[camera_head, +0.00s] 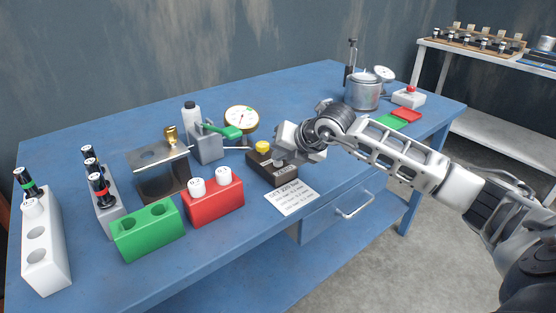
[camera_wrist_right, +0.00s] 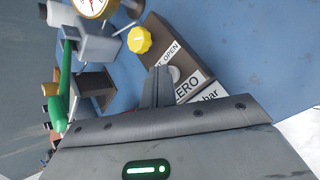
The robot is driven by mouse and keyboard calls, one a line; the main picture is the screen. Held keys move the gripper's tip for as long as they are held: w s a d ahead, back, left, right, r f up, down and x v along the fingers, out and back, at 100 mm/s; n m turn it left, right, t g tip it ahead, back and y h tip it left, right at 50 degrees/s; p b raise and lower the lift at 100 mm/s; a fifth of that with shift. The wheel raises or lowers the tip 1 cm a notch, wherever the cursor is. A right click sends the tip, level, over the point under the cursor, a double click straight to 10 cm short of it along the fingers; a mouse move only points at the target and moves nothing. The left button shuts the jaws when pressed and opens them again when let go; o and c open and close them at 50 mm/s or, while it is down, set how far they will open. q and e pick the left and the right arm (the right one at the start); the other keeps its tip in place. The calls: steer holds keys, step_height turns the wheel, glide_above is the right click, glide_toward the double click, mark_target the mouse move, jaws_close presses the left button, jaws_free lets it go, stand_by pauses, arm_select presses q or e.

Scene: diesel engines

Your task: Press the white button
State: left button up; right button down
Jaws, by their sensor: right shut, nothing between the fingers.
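A dark box (camera_head: 262,172) with a yellow knob (camera_head: 262,146) stands near the front edge of the blue table. In the right wrist view the box (camera_wrist_right: 190,62) carries labels reading "OPEN" and "ZERO", with the yellow knob (camera_wrist_right: 139,40) at its end. A small whitish button (camera_wrist_right: 175,73) shows beside the "ZERO" label, partly hidden by my fingertips. My right gripper (camera_head: 279,162) is shut and empty, its tips (camera_wrist_right: 158,70) at the button. I cannot tell whether they touch it. My left gripper is not in view.
A red holder (camera_head: 214,208) with white-capped bottles and a green holder (camera_head: 148,233) stand left of the box. A dial gauge (camera_head: 241,119) stands behind it. A paper note (camera_head: 291,197) lies in front. A metal pot (camera_head: 362,94) and a red-button box (camera_head: 408,98) stand farther right.

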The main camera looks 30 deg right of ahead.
steer(key=shift+r+p, duration=0.5)
steer(key=shift+r, duration=0.4)
step_height(320, 180, up, 5)
steer(key=p, duration=0.3)
stand_by(0.8)
